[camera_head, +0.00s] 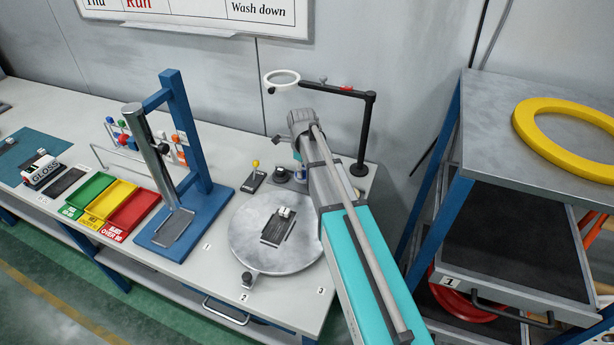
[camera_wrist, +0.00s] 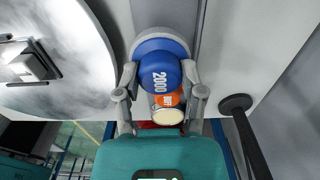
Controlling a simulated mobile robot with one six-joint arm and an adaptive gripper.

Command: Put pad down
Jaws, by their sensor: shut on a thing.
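My gripper (camera_wrist: 159,80) is shut on a pad with a round blue grip (camera_wrist: 160,66) marked 2000, in the middle of the wrist view. A pale grey and blue rim shows beyond the grip; the pad's working face is hidden. An orange piece (camera_wrist: 168,99) with a pale round end shows right beside the blue grip. I cannot tell whether they touch. In the head view my arm hides most of the gripper, behind the right rim of the round grey plate (camera_head: 255,250). The plate also shows at left in the wrist view (camera_wrist: 88,75).
A dark block with a white top (camera_head: 276,228) sits on the round plate. A ring on a black post (camera_head: 368,130) stands behind my arm. A blue stand (camera_head: 200,200), coloured trays (camera_head: 95,205) and a rack with coloured knobs (camera_head: 120,150) are left. A shelf unit (camera_head: 500,150) is right.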

